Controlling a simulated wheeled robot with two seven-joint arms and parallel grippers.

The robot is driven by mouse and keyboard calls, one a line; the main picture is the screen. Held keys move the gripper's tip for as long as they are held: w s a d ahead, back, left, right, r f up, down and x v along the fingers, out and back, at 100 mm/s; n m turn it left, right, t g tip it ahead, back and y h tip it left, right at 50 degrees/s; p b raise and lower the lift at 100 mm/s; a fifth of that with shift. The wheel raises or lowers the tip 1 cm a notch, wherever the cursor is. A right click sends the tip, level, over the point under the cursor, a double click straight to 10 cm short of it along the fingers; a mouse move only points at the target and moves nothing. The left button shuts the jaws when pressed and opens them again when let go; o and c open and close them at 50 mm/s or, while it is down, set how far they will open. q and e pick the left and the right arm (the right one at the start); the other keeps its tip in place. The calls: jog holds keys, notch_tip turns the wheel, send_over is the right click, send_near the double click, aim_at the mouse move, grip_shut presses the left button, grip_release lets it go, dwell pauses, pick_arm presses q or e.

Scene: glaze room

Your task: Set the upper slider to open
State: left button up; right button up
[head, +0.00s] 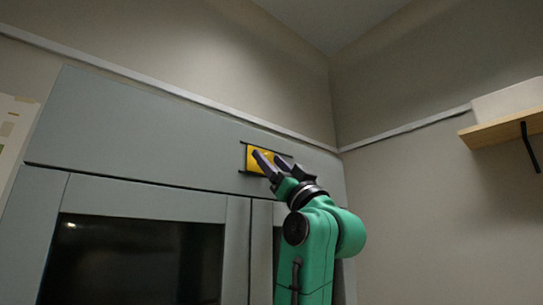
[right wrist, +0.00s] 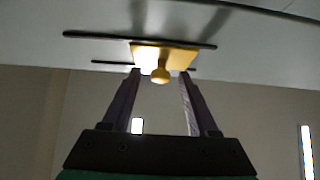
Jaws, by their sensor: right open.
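The upper slider is a yellow plate (head: 250,160) on the upper panel of a grey cabinet (head: 130,130) in the head view. It sits between two dark horizontal rails. In the right wrist view the yellow plate (right wrist: 178,54) shows with a round yellow knob (right wrist: 160,76) sticking out from it. My right gripper (head: 269,158) is in front of the slider, partly covering it. In the right wrist view its fingers (right wrist: 160,78) stand apart on either side of the knob, with gaps visible, so it is open. My left gripper is not in view.
Below the panel, the cabinet has a door with a dark window (head: 135,262). A wooden shelf (head: 505,128) with a pale box-like thing on it is on the right wall. Papers (head: 12,130) hang at the far left. The space right of the cabinet looks free.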

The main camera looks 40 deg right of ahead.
jog(key=shift+w+f, duration=0.1)
jog(key=shift+w, duration=0.1)
grip_shut()
dwell(1.1)
